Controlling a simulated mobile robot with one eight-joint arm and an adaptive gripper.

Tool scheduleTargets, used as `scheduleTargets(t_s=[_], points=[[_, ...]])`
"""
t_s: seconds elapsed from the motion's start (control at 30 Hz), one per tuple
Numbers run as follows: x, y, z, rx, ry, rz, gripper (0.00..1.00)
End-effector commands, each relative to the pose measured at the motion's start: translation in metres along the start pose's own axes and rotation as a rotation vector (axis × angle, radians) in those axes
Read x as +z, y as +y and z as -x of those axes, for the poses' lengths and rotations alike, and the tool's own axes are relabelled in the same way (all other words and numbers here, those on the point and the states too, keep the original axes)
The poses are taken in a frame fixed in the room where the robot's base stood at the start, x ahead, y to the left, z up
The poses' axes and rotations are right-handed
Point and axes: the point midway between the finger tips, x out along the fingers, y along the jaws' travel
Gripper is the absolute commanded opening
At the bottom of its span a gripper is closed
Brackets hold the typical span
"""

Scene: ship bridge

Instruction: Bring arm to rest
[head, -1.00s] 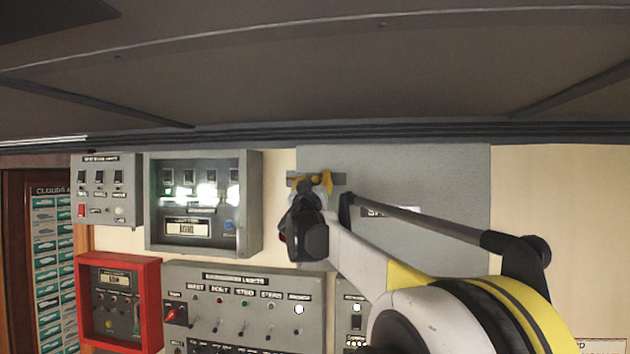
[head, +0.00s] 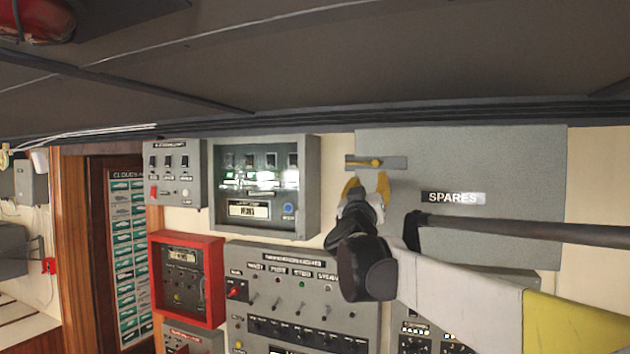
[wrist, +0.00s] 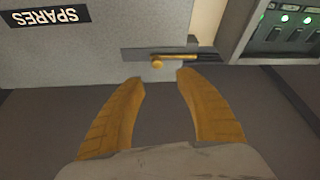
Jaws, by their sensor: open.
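My gripper (head: 367,188) is open and empty, with its yellow fingers just below the brass latch (head: 370,162) of the grey SPARES cabinet (head: 520,165) in the head view. In the wrist view my gripper's two fingers (wrist: 160,85) are spread apart, and the latch (wrist: 160,62) lies just beyond their tips with a visible gap. The SPARES cabinet also shows upside down in the wrist view (wrist: 70,50). Its door looks shut. My arm reaches in from the right side of the head view.
A grey panel with a window (head: 265,185), a small switch box (head: 173,175), a red-framed panel (head: 187,278) and a large switch panel (head: 300,300) fill the wall left of and below my gripper. A dark ceiling (head: 300,60) hangs above. A doorway (head: 100,200) is at the left.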

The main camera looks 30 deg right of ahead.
Motion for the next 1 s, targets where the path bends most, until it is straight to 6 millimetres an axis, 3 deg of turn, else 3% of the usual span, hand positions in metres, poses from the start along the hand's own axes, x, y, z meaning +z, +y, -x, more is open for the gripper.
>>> scheduleTargets(t_s=[0.33,0.47,0.57,0.7,0.8,1.0], points=[[0.003,-0.003,0.003,-0.01,-0.001,-0.003,0.41],[0.028,-0.03,0.032,-0.103,-0.01,-0.028,0.41],[0.065,-0.07,0.079,-0.248,-0.04,-0.066,0.41],[0.129,-0.128,0.164,-0.474,-0.128,-0.115,0.41],[0.177,-0.159,0.227,-0.61,-0.211,-0.133,0.41],[0.281,-0.198,0.353,-0.819,-0.418,-0.138,0.41]])
